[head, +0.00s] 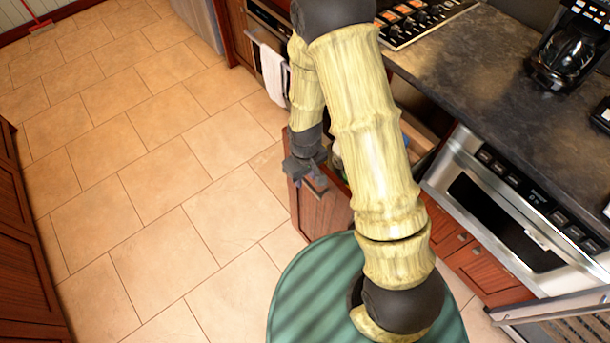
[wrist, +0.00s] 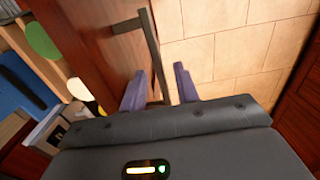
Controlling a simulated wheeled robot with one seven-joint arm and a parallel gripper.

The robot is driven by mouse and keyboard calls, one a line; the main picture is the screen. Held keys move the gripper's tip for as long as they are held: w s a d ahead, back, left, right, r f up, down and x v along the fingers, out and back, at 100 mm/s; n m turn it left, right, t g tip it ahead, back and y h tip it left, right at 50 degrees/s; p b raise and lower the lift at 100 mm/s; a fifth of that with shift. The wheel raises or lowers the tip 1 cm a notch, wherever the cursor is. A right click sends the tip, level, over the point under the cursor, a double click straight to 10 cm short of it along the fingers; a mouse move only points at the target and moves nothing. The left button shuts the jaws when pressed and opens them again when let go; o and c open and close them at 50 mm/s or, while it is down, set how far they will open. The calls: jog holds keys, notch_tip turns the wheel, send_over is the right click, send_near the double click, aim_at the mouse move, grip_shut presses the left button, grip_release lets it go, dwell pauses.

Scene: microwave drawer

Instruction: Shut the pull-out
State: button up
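The pull-out stands open from the cabinets under the counter. Its wooden front (head: 322,212) shows left of my arm in the head view, and the arm hides much of the rest. In the wrist view the front (wrist: 88,38) fills the upper left, with a dark bar handle (wrist: 149,45) on it. My gripper (head: 310,180) is at the outer side of the front, near its top. In the wrist view the gripper (wrist: 160,85) has its two purple fingers apart, one on each side of the handle bar. I cannot tell whether either finger touches the bar.
Items inside the pull-out include a green round thing (wrist: 42,41) and a blue thing (wrist: 22,92). A stainless appliance (head: 505,205) is at right under the dark counter (head: 480,75). Tiled floor (head: 150,170) left of the pull-out is clear. A white towel (head: 273,72) hangs beyond.

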jog(key=shift+f, duration=0.2)
grip_shut()
jog(key=shift+w+d, duration=0.1)
